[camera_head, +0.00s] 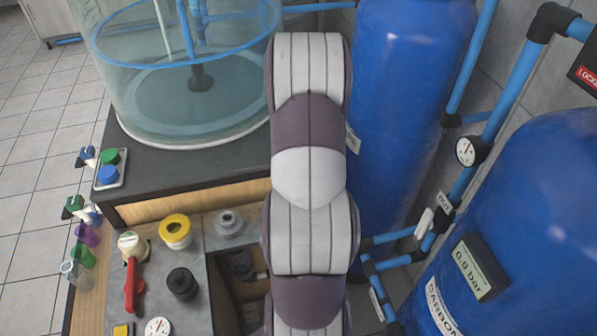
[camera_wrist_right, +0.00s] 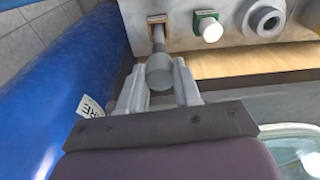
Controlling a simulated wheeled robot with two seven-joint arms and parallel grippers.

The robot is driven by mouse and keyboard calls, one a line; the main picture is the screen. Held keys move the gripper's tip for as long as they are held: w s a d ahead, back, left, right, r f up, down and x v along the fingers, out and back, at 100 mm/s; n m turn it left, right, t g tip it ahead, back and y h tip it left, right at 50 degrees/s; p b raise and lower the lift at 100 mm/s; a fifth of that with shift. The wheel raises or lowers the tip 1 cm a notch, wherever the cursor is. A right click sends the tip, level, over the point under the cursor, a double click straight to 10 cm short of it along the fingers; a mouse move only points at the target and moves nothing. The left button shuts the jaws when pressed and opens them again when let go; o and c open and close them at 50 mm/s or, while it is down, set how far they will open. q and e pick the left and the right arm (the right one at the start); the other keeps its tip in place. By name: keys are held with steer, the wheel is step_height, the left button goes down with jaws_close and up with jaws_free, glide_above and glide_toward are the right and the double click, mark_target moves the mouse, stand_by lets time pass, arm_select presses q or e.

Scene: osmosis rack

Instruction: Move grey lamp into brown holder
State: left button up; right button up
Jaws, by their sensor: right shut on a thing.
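The grey lamp (camera_wrist_right: 159,73), a short grey cylinder with a narrower stem, is between the fingers of my right gripper (camera_wrist_right: 160,67) in the right wrist view. The gripper is shut on it. The stem points to the brown holder (camera_wrist_right: 151,19), a small brown-framed square opening on a pale panel. The stem's tip overlaps the opening in this view; I cannot tell how deep it sits, if at all. In the head view my right arm covers the middle, and its gripper, the lamp and the holder cannot be made out. My left gripper is not in view.
A white lamp on a green base (camera_wrist_right: 209,28) and a grey ring fitting (camera_wrist_right: 265,19) are right of the holder. In the head view, large blue tanks (camera_head: 410,90) stand right of my arm. A yellow ring (camera_head: 175,231) and black knob (camera_head: 182,283) sit on the left.

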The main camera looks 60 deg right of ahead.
step_height(320, 180, down, 7)
steer(key=b, duration=0.4)
steer(key=shift+r, duration=0.15)
steer(key=shift+f+b, duration=0.95)
steer(key=shift+f, duration=0.4)
steer(key=o, duration=1.3)
